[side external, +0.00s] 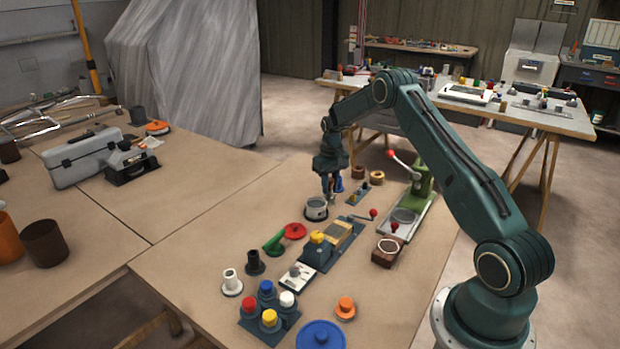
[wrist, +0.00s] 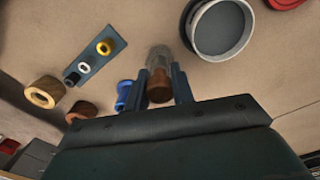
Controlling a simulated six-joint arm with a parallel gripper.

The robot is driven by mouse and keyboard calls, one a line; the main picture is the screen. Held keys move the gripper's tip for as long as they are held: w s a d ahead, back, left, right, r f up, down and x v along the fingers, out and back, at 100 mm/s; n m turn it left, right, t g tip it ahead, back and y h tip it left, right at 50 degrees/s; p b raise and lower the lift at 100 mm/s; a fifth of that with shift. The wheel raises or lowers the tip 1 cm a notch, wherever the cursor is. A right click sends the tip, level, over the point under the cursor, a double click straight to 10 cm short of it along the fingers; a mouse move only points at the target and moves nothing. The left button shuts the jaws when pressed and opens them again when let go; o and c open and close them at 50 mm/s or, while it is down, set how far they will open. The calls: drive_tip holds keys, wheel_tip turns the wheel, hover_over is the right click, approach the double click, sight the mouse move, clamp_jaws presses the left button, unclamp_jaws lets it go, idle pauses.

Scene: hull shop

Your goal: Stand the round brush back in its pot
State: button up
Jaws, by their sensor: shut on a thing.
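The round brush (wrist: 159,62) is between the fingers of my gripper (wrist: 161,86) in the wrist view. It shows a brown end close to the fingers and a pale grey, see-through-looking part beyond. The pot (wrist: 222,30) is a round grey cup with a light rim, open and seemingly empty. It lies just to the right of the brush in the wrist view, and the brush is outside its rim. In the side external view my gripper (side external: 330,186) points down, just above and right of the pot (side external: 316,209). The brush is too small there to make out clearly.
A blue object (wrist: 124,94) stands close beside my gripper. A small plate with coloured rings (wrist: 96,62) and wooden rings (wrist: 45,92) are nearby. A red disc (side external: 295,231), a crank fixture (side external: 330,243) and a green lever press (side external: 420,185) surround the pot. Bare tabletop lies left.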

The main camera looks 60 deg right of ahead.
sight(330, 179)
drive_tip(key=shift+f, duration=0.5)
drive_tip(key=o, duration=0.7)
drive_tip(key=shift+r, duration=0.1)
drive_tip(key=shift+r, duration=5.4)
drive_tip(key=shift+a+r, duration=0.1)
